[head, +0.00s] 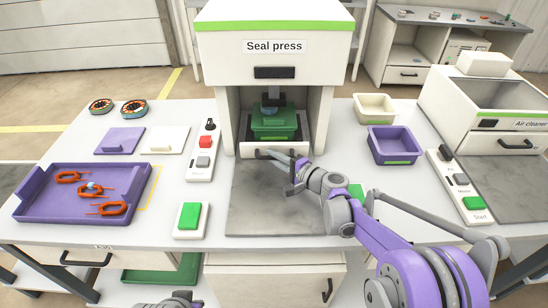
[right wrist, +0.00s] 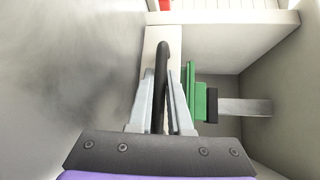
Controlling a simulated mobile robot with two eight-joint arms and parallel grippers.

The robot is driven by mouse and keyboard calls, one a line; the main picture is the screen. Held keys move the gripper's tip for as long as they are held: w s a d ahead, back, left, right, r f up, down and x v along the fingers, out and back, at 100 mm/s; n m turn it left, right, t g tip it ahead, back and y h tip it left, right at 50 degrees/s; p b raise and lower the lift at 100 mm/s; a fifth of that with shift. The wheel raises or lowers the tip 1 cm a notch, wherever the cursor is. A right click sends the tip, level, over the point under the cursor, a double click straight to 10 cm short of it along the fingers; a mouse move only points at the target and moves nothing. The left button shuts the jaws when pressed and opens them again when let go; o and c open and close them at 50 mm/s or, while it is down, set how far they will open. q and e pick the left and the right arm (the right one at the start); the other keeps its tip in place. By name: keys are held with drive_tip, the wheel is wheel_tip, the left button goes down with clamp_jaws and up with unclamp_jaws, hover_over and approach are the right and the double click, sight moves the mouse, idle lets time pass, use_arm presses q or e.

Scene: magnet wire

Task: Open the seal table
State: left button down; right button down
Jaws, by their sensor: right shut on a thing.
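The seal press (head: 273,70) stands at the back middle of the bench. The seal table (head: 245,137) sits inside its opening, under the press head, with a green fixture (head: 274,127) on it. My right gripper (head: 290,163) is at the front of the seal table, shut on its black handle (head: 265,153). In the right wrist view the black handle (right wrist: 161,75) stands between the two fingers (right wrist: 161,105), and the green fixture (right wrist: 198,90) shows to the right. Part of my left gripper (head: 170,303) shows at the bottom edge; its fingers cannot be made out.
A grey slab (head: 275,215) in front of the press is clear apart from my right arm above it. A purple tray (head: 40,212) with orange parts lies at left. Button boxes (head: 189,220) flank the slab's left. A purple bin (head: 395,146) and air cleaner (head: 500,110) stand right.

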drive_tip(key=shift+s, duration=0.15)
idle(0.8)
drive_tip(key=s, duration=2.6)
drive_tip(key=shift+p, duration=0.4)
drive_tip(key=c, duration=1.1)
unclamp_jaws()
drive_tip(key=p+v, duration=0.1)
drive_tip(key=v, duration=1)
drive_tip(key=shift+f, duration=0.1)
drive_tip(key=shift+a, duration=0.15)
